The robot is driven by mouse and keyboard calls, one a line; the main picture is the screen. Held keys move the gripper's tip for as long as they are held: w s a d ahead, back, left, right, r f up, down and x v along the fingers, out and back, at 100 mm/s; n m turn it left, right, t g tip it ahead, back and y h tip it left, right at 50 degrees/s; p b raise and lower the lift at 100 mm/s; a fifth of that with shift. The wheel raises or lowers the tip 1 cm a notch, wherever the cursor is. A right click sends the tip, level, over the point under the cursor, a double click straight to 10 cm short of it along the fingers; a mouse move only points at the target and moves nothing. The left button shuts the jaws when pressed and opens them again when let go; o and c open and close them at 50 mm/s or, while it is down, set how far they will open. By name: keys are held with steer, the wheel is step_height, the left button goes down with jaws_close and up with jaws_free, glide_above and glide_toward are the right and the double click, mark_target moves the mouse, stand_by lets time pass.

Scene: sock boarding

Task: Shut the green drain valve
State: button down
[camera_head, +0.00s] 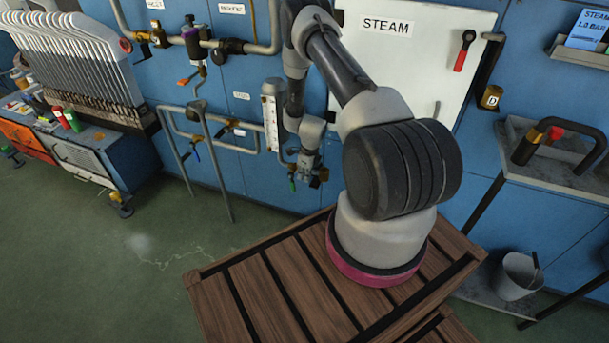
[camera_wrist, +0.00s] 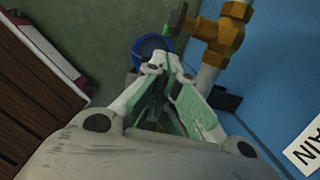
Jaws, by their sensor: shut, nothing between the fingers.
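The green drain valve's handle (camera_head: 292,184) hangs downward low on the pipework by the blue wall, beside my gripper (camera_head: 309,176). In the wrist view, the dark green handle (camera_wrist: 177,18) is just beyond my fingertips (camera_wrist: 167,66), to the left of the brass valve body (camera_wrist: 222,38). My gripper is shut with nothing between its fingers. The fingertips look close to the handle's end; I cannot tell whether they touch it. In the head view, my wrist partly hides the valve body.
A round blue object (camera_wrist: 152,45) shows behind my fingertips. A white label (camera_wrist: 308,150) is on the blue wall. A white gauge panel (camera_head: 271,115) and pipes stand left of my arm. The white STEAM panel (camera_head: 390,60) is behind it. Green floor (camera_head: 130,245) is open at left.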

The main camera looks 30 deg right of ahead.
mark_target(292, 182)
step_height(292, 182, down, 7)
steer(key=shift+w+a+r, duration=0.15)
steer(key=shift+w+a, duration=0.15)
steer(key=shift+w, duration=0.1)
steer(key=shift+w+a+f, duration=0.35)
steer(key=shift+w+a, duration=0.1)
steer(key=shift+w, duration=0.05)
steer(key=shift+r, duration=0.1)
